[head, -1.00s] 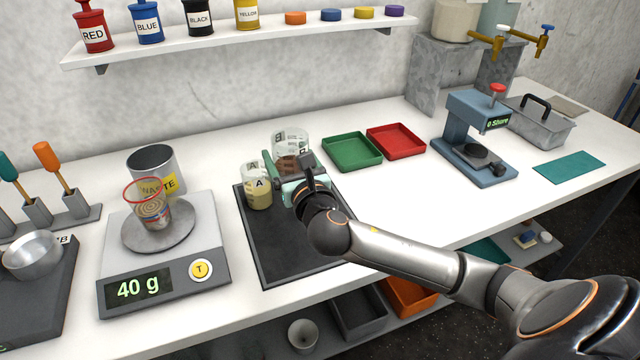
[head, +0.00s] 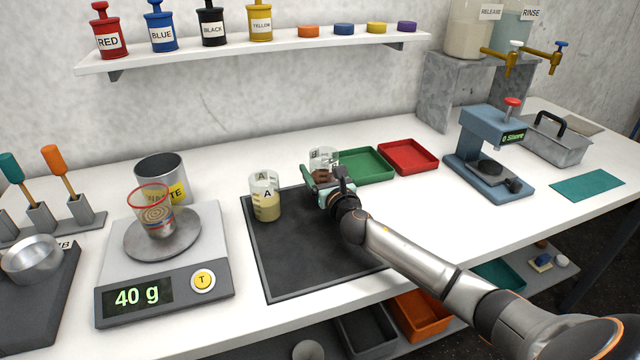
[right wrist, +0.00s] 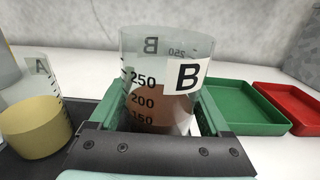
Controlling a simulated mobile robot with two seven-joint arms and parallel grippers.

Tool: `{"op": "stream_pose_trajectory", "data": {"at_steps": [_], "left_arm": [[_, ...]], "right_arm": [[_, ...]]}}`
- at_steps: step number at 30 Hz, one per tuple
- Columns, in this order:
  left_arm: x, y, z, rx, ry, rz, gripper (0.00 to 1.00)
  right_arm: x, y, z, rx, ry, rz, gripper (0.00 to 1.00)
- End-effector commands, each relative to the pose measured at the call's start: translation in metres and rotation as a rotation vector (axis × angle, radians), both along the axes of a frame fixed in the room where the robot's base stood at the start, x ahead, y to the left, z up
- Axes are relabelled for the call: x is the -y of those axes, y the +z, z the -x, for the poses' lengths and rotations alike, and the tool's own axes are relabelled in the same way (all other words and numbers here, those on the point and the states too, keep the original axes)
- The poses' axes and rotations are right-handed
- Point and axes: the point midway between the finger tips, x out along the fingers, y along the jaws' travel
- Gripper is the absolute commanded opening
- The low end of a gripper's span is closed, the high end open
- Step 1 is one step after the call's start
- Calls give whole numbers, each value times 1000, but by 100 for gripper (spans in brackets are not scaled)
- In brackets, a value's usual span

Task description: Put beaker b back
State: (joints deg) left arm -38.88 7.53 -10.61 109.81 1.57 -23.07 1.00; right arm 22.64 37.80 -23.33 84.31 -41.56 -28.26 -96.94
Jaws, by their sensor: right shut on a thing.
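Beaker B (right wrist: 160,85) is clear glass with brown contents and a white B label. It also shows in the head view (head: 324,158), upright at the back right of the dark mat (head: 295,255). My right gripper (head: 325,182) is shut on beaker B, its green jaws on both sides of the glass. Whether the beaker's base touches the mat is hidden by the gripper. Beaker A (head: 265,197), with pale yellow contents, stands on the mat to the left, apart from beaker B. My left gripper is in neither current view.
A scale (head: 160,270) reading 40 g holds a red-rimmed cup (head: 152,212), with a waste can (head: 160,170) behind it. Green (head: 366,166) and red (head: 409,157) trays lie to the right of beaker B. The front of the mat is clear.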

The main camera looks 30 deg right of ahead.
Motion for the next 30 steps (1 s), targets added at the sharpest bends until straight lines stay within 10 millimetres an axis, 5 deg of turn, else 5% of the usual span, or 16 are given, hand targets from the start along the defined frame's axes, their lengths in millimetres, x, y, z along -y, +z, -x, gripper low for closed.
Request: {"op": "stream_pose_trajectory", "data": {"at_steps": [6, 18, 19, 24, 30], "left_arm": [[7, -11, -1, -7, -13, 8, 100], [12, -5, -7, 9, -21, 16, 100], [12, -5, -7, 8, -21, 15, 100], [11, -5, -7, 7, -20, 13, 100], [10, -5, -7, 5, -19, 11, 100]], "right_arm": [[-1, -29, 0, -1, 0, -2, 9], [-1, -33, 1, 0, 0, 0, 9], [-1, -33, 1, -2, 0, 0, 83], [-1, -33, 1, -2, 0, 0, 100], [-1, -32, 1, -2, 0, 0, 100]]}}
